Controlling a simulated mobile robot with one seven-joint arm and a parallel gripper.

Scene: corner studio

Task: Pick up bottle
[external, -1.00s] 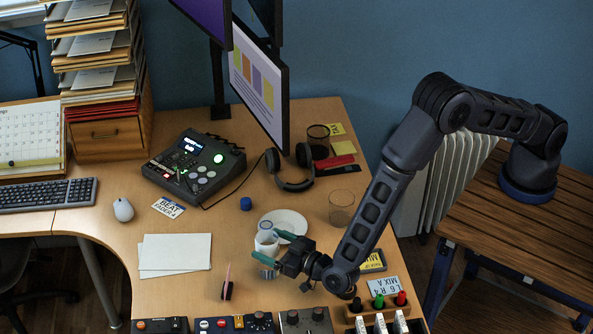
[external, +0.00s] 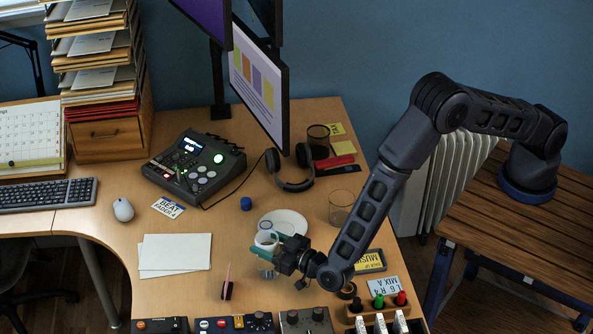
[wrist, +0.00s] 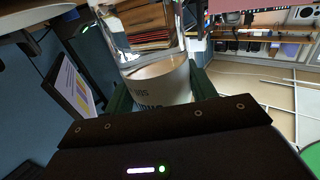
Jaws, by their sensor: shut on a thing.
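In the wrist view the bottle's printed label (wrist: 163,84) sits between the two green fingers (wrist: 160,92). The clear part of the bottle shows beyond the label. I cannot tell whether its base touches the desk.
A white plate (external: 296,222) lies close behind the bottle. A blue cap (external: 246,204), headphones (external: 291,185) and a clear glass (external: 341,207) are farther back. Control boxes (external: 236,324) line the front edge. Paper sheets (external: 176,253) lie to the left.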

